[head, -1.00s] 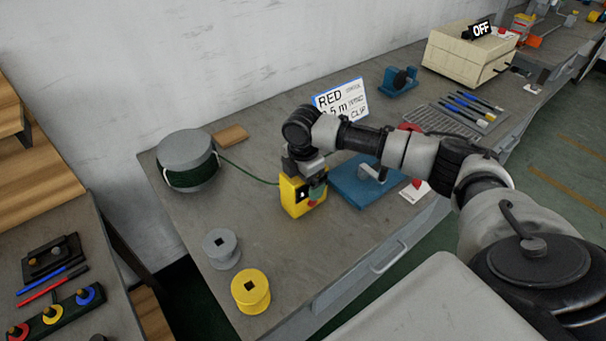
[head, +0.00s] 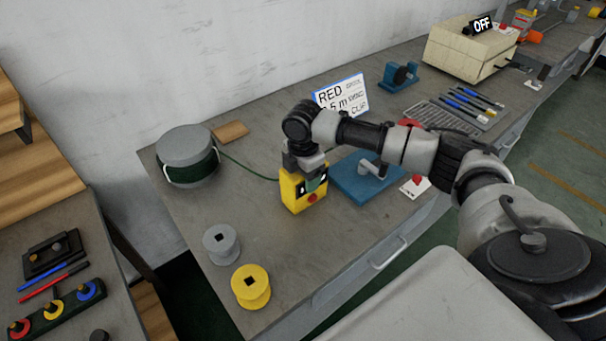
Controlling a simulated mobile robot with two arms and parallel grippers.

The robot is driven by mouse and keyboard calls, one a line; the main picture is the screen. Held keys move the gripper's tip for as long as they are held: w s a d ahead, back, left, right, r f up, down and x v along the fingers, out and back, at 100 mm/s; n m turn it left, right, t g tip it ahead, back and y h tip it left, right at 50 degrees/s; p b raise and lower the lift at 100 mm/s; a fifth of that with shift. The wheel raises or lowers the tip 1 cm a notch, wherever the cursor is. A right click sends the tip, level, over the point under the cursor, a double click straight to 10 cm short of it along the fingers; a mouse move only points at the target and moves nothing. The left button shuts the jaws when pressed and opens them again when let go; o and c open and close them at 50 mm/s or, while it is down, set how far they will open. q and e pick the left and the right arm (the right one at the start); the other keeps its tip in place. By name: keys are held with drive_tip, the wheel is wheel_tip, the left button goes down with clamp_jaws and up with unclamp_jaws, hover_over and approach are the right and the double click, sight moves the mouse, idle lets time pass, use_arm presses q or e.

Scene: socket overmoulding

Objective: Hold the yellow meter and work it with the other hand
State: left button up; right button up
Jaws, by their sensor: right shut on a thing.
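The yellow meter (head: 291,197) stands on the grey bench, left of the blue plate. It has a red button (head: 312,197) low on its front face and white marks above. My right gripper (head: 311,180) comes down over the meter from above and is shut on its upper part, hiding much of the top and front. A dark green cord (head: 245,169) runs from the large grey reel (head: 185,146) to the meter's left side. My left gripper is not in this view.
A grey spool (head: 221,246) and a yellow spool (head: 251,287) stand near the bench's front left. The blue plate (head: 362,186) with a grey handle lies close right of the meter. A sign (head: 340,96) stands behind my right arm. Bare bench lies in front of the meter.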

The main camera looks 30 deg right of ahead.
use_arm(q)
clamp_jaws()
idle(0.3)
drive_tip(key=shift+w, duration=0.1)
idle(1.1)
